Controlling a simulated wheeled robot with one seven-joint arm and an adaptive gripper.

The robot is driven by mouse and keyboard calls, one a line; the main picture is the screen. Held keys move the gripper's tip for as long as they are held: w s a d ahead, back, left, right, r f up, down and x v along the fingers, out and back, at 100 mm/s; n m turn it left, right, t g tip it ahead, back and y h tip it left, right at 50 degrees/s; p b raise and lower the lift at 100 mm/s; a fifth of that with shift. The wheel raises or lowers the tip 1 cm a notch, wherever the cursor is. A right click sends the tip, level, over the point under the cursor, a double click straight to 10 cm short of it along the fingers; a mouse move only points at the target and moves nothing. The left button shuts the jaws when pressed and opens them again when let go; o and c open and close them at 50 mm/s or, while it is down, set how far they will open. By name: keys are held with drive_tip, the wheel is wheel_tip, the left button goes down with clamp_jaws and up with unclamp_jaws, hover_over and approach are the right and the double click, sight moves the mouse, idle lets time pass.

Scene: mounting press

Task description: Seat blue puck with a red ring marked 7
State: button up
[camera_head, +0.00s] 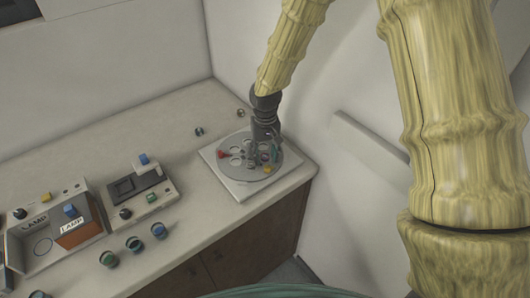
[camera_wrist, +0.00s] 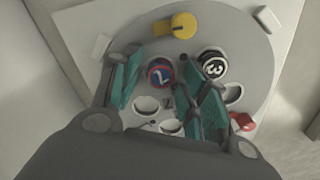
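The blue puck with a red ring marked 7 (camera_wrist: 160,72) is on the round grey disc (camera_wrist: 225,32) in the wrist view, face up. I cannot tell whether it sits fully down in a hole. Several open holes show in the disc below the puck, between and around the fingers.
A black and white puck marked 3 (camera_wrist: 212,62) is right of the right finger. A yellow clamp-like part (camera_wrist: 180,25) and a red part (camera_wrist: 242,122) are near the rim. Control boxes (camera_head: 140,190) and several knob-like pieces (camera_head: 134,244) stand left; a wall is behind.

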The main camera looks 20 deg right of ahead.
drive_tip(key=shift+w+r, duration=0.1)
drive_tip(key=shift+r, duration=0.35)
wheel_tip(320, 180, up, 11)
idle(0.5)
drive_tip(key=shift+d, duration=0.1)
idle(0.5)
